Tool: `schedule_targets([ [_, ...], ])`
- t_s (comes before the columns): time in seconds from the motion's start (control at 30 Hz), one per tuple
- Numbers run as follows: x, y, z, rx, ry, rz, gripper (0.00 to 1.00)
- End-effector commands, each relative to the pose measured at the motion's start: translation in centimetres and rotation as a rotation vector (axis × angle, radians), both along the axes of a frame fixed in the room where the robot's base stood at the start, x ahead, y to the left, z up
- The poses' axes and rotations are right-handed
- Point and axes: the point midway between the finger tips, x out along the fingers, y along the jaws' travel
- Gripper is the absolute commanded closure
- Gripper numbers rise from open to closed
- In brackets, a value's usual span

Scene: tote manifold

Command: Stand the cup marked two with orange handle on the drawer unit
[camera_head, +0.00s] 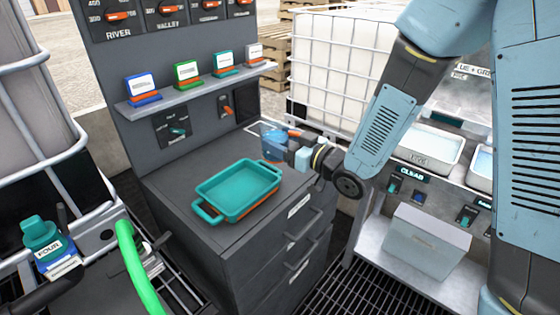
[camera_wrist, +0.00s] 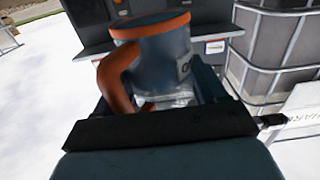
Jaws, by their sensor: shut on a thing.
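My gripper (camera_head: 285,148) is shut on a blue cup (camera_wrist: 165,55) with an orange handle and rim. In the wrist view the cup is between the fingers, its handle to the left; only part of its marking shows at the right. In the head view the cup (camera_head: 272,149) is small and partly covered by the gripper, over the back right part of the drawer unit (camera_head: 165,187). I cannot tell whether its base touches the top. The drawer unit is dark grey with handled drawers in front.
A teal tray (camera_head: 212,190) with handles takes up the middle of the drawer unit top. A grey panel with a shelf (camera_head: 200,84) of small labelled blocks rises behind. A caged white tank (camera_head: 340,60) stands at the back right. A metal bench (camera_head: 400,250) stands to the right.

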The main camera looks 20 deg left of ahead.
Motion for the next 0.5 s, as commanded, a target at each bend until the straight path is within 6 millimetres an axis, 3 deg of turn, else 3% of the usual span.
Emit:
schedule_targets([
  [0.33,6.9,-1.2,-3.2,-0.002,0.001,-0.002,0.76],
  [0.5,8.8,-1.5,-5.3,-0.003,0.001,0.0,0.76],
])
